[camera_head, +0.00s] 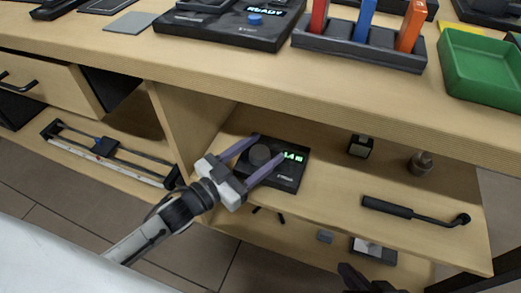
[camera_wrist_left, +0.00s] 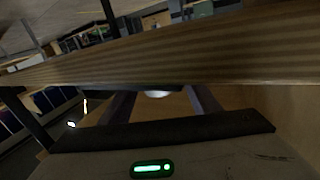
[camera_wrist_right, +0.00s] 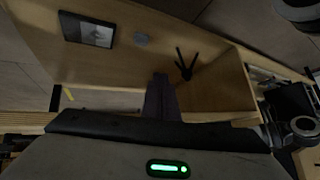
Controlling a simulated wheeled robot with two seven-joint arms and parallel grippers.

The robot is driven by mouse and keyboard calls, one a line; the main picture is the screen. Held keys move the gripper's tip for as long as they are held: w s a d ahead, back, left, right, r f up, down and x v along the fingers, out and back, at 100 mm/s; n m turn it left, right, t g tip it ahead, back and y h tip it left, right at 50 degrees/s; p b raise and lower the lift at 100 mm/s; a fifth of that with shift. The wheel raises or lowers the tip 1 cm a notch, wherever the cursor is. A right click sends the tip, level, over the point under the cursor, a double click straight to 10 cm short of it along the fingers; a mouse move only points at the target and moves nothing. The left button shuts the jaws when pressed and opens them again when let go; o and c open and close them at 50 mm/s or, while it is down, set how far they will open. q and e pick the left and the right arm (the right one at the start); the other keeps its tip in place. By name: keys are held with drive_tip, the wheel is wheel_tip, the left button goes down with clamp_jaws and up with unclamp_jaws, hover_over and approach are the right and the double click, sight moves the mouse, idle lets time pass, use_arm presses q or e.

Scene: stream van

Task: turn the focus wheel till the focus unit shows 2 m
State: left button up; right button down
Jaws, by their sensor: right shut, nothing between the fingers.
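The focus unit (camera_head: 284,181) is a black box on the open shelf below the worktop. Its round dark focus wheel (camera_head: 260,155) is on the left of its top. Its green display (camera_head: 293,156) seems to read 1.4 m; the first digit is unclear. My left gripper (camera_head: 270,147) is open, with one finger on each side of the wheel; I cannot tell if they touch it. In the left wrist view its fingers (camera_wrist_left: 162,103) are spread apart. My right gripper (camera_head: 366,279) is low at the front; in the right wrist view its fingers (camera_wrist_right: 161,95) are together and empty.
The worktop edge (camera_head: 300,85) overhangs the shelf. A black crank-like tool (camera_head: 415,212), a small dark block (camera_head: 360,146) and a grey-brown knobbed piece (camera_head: 420,163) sit on the shelf to the right. A slider rail (camera_head: 105,150) lies at left.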

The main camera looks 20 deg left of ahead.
use_arm(q)
drive_tip(key=p+v, duration=0.2)
drive_tip(key=v, duration=0.8)
drive_tip(key=shift+s+a, duration=0.1)
drive_tip(key=shift+s, duration=0.05)
use_arm(e)
drive_tip(key=shift+s+d+r+m+t, duration=0.15)
drive_tip(key=shift+d+r+t, duration=0.15)
drive_tip(key=shift+d+r, duration=0.1)
drive_tip(key=shift+s+d+r+m+t, duration=0.1)
drive_tip(key=shift+d+r+m+t, duration=0.05)
drive_tip(key=shift+d+r+t, duration=0.2)
drive_tip(key=shift+a, duration=0.1)
